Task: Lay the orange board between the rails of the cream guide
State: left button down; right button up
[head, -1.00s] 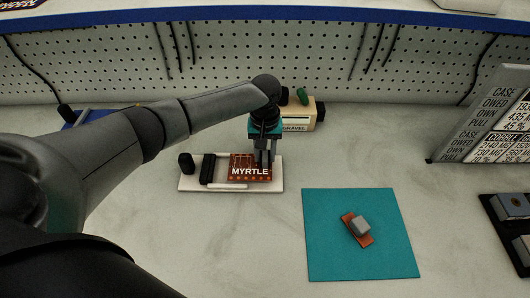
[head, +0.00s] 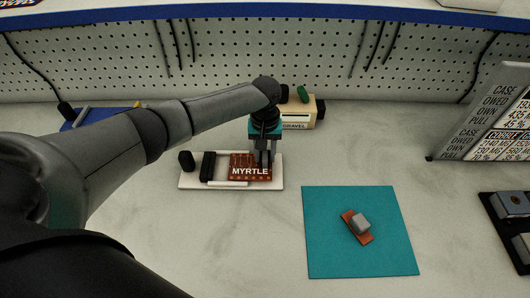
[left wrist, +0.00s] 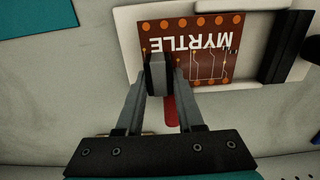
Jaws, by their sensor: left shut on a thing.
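The orange board (head: 250,174), marked MYRTLE, lies at or just above the cream guide (head: 189,184), over its right part. Any small gap beneath it cannot be told. My left gripper (head: 263,158) points down at the board's right part, shut on a grey part that seems to stand on it. In the left wrist view, the board (left wrist: 208,68) shows upside down beyond the fingers, with the guide's pale edge (left wrist: 127,42) around it. My left gripper (left wrist: 163,68) hides part of the board's edge there. My right gripper is not in view.
A black bar (head: 207,168) crosses the guide left of the board. A teal mat (head: 330,255) holds a small orange-brown piece with a grey block (head: 361,223). A cream box marked GRAVEL (head: 320,112) stands behind my gripper. A sign (head: 490,120) stands at right. Bench between is clear.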

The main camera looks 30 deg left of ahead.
pick_arm(q)
jog(key=shift+c, duration=2.3)
grip_release()
notch_tip(320, 180, up, 15)
jog(key=p, duration=0.3)
jog(key=shift+r, duration=0.15)
